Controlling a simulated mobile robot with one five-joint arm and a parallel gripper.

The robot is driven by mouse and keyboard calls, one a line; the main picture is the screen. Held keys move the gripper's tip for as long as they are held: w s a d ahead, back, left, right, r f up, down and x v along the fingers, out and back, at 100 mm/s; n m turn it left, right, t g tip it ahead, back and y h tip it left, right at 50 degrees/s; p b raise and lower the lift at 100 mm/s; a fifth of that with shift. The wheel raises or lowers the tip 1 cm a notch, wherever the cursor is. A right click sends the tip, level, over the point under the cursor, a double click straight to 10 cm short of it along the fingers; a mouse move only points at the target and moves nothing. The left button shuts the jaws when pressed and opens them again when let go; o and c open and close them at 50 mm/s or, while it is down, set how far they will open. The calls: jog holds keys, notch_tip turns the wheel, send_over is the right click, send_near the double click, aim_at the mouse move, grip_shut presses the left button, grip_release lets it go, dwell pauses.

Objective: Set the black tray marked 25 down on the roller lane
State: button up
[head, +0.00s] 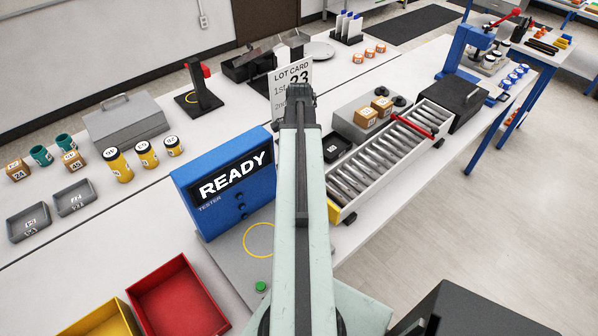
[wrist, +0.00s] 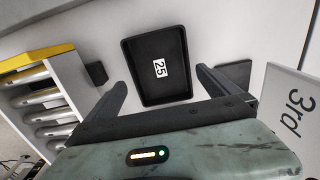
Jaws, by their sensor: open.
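The black tray marked 25 (wrist: 144,88) lies on the white table in the wrist view, its label facing up. In the head view a small black tray (head: 335,149) sits just right of my arm, beside the roller lane; its label is too small to read. My gripper (wrist: 160,80) is open, with its fingers on either side of the tray's near part and a gap at each side. In the head view my gripper (head: 298,92) is seen from behind. The roller lane (head: 378,162) stands right of the tray; it also shows at left in the wrist view (wrist: 35,100).
A red bar (head: 412,124) crosses the roller lane. A grey box with small cartons (head: 366,117) stands behind the tray. The lot card (head: 291,78) is by my gripper. The blue tester (head: 225,185) reads READY at left, with red and yellow bins in front.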

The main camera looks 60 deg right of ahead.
notch_tip(320, 180, down, 4)
jog(key=b, duration=0.3)
jog(key=shift+f, duration=0.1)
jog(key=shift+r, duration=0.2)
jog(key=c, duration=1.3)
notch_tip(320, 180, up, 17)
jog(key=p, duration=1.8)
notch_tip(320, 180, down, 13)
jog(key=b, duration=1.3)
jog(key=shift+w+b, duration=0.1)
jog(key=shift+b, duration=0.2)
notch_tip(320, 180, up, 8)
jog(key=p, duration=0.8)
notch_tip(320, 180, down, 8)
jog(key=b, duration=0.8)
notch_tip(320, 180, up, 7)
jog(key=p, duration=0.7)
notch_tip(320, 180, down, 7)
jog(key=b, duration=0.7)
jog(key=shift+f, duration=0.15)
